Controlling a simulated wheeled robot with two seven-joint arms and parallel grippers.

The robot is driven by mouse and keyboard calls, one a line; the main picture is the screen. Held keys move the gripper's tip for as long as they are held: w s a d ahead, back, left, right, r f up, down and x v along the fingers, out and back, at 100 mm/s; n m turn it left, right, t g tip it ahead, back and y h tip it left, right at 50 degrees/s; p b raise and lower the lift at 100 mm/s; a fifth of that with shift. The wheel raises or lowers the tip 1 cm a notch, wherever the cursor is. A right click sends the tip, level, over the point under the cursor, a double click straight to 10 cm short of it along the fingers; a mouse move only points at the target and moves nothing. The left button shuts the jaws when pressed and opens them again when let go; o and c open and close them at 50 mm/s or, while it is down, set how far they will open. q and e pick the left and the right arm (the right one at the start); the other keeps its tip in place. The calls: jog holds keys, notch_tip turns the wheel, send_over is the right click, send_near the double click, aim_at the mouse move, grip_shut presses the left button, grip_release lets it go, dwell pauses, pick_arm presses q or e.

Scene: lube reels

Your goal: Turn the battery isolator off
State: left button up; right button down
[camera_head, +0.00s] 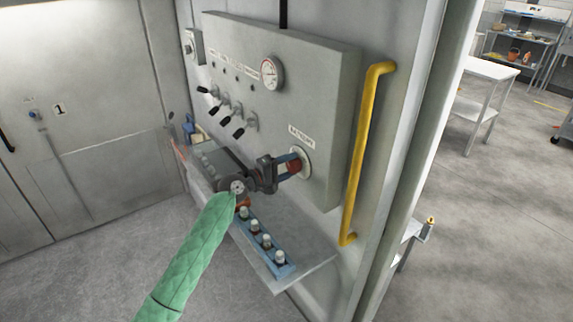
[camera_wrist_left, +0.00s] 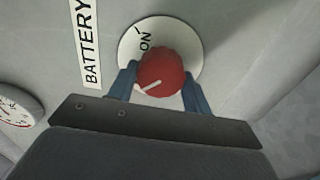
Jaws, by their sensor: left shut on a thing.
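The battery isolator is a red round knob (camera_wrist_left: 162,72) on a white round plate (camera_wrist_left: 133,42) marked "ON", beside a "BATTERY" label (camera_wrist_left: 88,45) in the left wrist view. A white pointer line on the knob points to the lower left in that view, away from the "ON" mark. In the head view the red knob (camera_head: 295,166) is on the lower right of the grey panel. My left gripper (camera_head: 290,167) is shut on the knob, with its blue fingers on either side of it; it also shows in the left wrist view (camera_wrist_left: 160,88). My right gripper is not in view.
The grey panel (camera_head: 310,85) carries a gauge (camera_head: 271,72) and several black levers (camera_head: 222,110). A yellow handrail (camera_head: 362,150) stands right of the panel. A shelf (camera_head: 300,262) below holds a blue rack (camera_head: 264,243) of small bottles.

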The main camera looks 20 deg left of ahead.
pick_arm(q)
jog(key=shift+r, duration=0.2)
jog(key=o, duration=1)
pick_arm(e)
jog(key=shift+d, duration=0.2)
pick_arm(q)
jog(key=shift+f, duration=0.1)
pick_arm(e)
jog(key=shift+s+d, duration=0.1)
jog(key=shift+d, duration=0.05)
